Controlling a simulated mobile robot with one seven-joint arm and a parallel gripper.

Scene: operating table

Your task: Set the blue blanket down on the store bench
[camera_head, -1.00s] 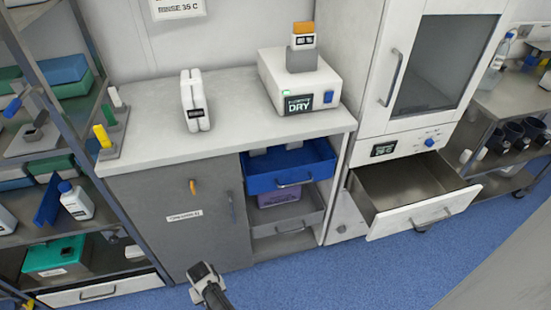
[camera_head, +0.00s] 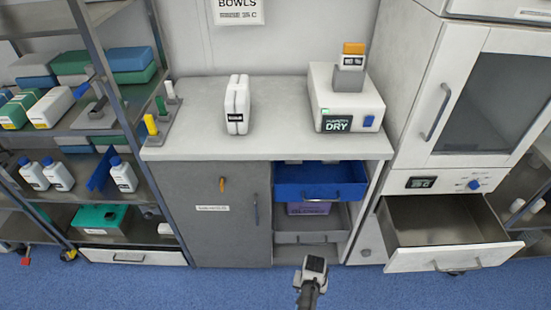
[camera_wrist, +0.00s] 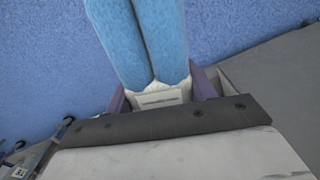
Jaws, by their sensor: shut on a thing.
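The blue blanket (camera_wrist: 138,45) shows in the wrist view as a light-blue folded roll with a white band and label at its near end. My gripper (camera_wrist: 160,95) is shut on that near end, with a finger on each side. The blanket's far end runs out of the top of the view. Blue floor shows behind it. In the head view I see neither the blanket nor the fingers. A white-topped bench (camera_head: 275,142) with a grey cabinet stands ahead; I cannot tell if it is the store bench.
On the bench top are a white pack (camera_head: 237,104) and a drying unit (camera_head: 345,100), with clear space between them. A blue drawer (camera_head: 318,183) is partly out. At right a cabinet's steel drawer (camera_head: 445,230) stands open. A loaded rack (camera_head: 85,130) stands at left.

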